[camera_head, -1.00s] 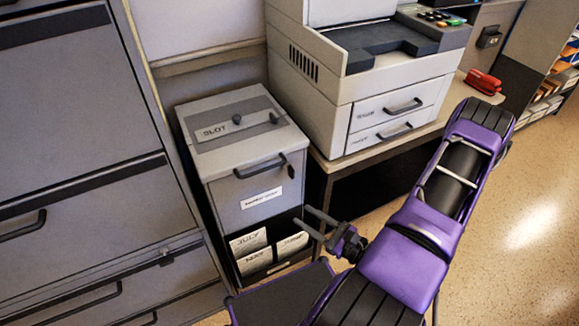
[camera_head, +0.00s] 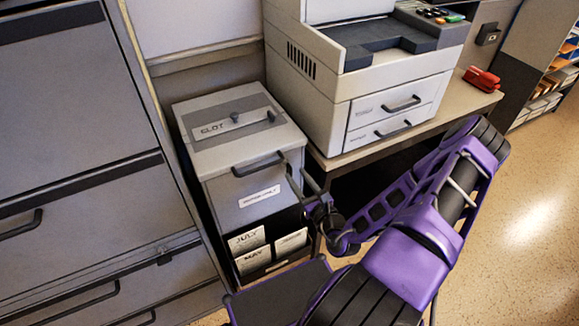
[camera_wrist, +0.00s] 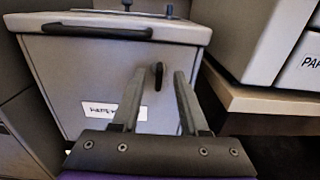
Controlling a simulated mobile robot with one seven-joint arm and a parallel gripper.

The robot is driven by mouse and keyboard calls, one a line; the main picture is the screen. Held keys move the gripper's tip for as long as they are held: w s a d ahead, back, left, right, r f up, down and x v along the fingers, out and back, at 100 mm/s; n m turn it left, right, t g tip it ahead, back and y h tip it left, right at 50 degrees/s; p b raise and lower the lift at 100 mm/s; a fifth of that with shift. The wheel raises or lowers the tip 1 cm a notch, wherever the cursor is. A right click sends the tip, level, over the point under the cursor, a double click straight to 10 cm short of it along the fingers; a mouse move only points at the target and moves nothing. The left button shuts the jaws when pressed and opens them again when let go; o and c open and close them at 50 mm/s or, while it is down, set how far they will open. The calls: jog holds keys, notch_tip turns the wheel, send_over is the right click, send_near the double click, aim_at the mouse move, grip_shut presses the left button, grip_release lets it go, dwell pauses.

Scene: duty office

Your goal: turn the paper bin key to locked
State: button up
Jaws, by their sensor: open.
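The grey paper bin (camera_head: 228,195) stands between the cabinet and the copier table, with a dark handle and a white label on its front. In the wrist view the bin's front (camera_wrist: 75,72) fills the middle, and the small dark key (camera_wrist: 158,75) sticks out at its upper right, upright in the picture. My gripper (camera_wrist: 158,78) is open, with its two fingers pointing at the bin front and the key showing between their tips. I cannot tell whether they touch it. In the head view my gripper (camera_head: 297,178) is at the bin's right front edge, and the key is hidden there.
A dark bar handle (camera_wrist: 97,31) runs across the bin front above and left of my fingers. The copier table (camera_head: 350,153) stands close on the right, its edge near my gripper. A grey cabinet (camera_head: 85,180) stands left. Open floor (camera_head: 520,200) lies to the right.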

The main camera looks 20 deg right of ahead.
aim_at(292, 169)
jog(key=shift+w+a, duration=0.1)
jog(key=shift+w, duration=2.7)
grip_shut()
